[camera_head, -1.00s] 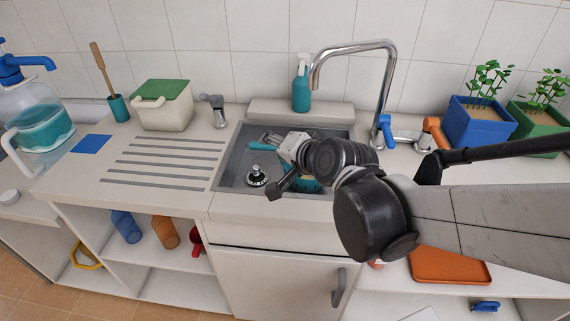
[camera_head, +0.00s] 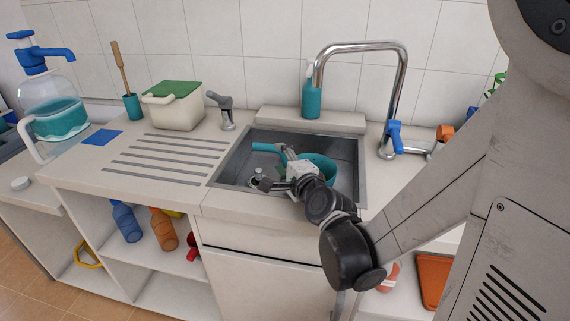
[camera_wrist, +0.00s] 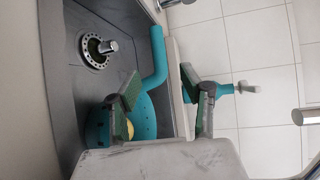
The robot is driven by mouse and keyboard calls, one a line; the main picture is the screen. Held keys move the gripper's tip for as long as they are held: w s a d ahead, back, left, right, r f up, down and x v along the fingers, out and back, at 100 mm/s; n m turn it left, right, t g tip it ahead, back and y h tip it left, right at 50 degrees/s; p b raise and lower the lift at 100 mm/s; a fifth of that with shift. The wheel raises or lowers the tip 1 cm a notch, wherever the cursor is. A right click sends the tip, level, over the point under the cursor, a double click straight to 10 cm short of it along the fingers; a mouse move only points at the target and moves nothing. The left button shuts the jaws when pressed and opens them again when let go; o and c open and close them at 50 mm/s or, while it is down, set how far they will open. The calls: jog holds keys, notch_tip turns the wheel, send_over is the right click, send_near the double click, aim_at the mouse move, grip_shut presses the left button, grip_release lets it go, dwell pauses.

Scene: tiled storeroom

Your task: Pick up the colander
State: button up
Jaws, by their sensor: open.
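The teal colander (camera_head: 322,163) sits in the sink, its bowl partly hidden behind my gripper and wrist. Its handle (camera_head: 266,147) points left in the head view. In the wrist view, the perforated colander bowl (camera_wrist: 145,122) and bent handle (camera_wrist: 158,55) show, with a small yellow thing (camera_wrist: 130,130) at the bowl. My gripper (camera_head: 277,167) is open and empty over the sink. In the wrist view, the handle's lower end appears between the fingertips (camera_wrist: 160,80); I cannot tell the depth gap between them.
The sink (camera_head: 237,170) has a raised metal drain fitting (camera_wrist: 97,48). A tall faucet (camera_head: 400,85) arches behind it on the right. A teal spray bottle (camera_head: 312,97) stands on the back ledge. The ribbed drainboard (camera_head: 165,150) left of the sink is clear.

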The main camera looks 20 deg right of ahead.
aim_at(272, 150)
jog(key=w, duration=0.3)
jog(key=w+f+b, duration=0.1)
jog(key=w, duration=0.5)
jog(key=shift+a+f+b, duration=0.3)
jog(key=shift+f+b, duration=0.05)
jog(key=shift+b, duration=0.05)
jog(key=shift+s, duration=0.1)
jog(key=shift+c, duration=0.2)
grip_shut()
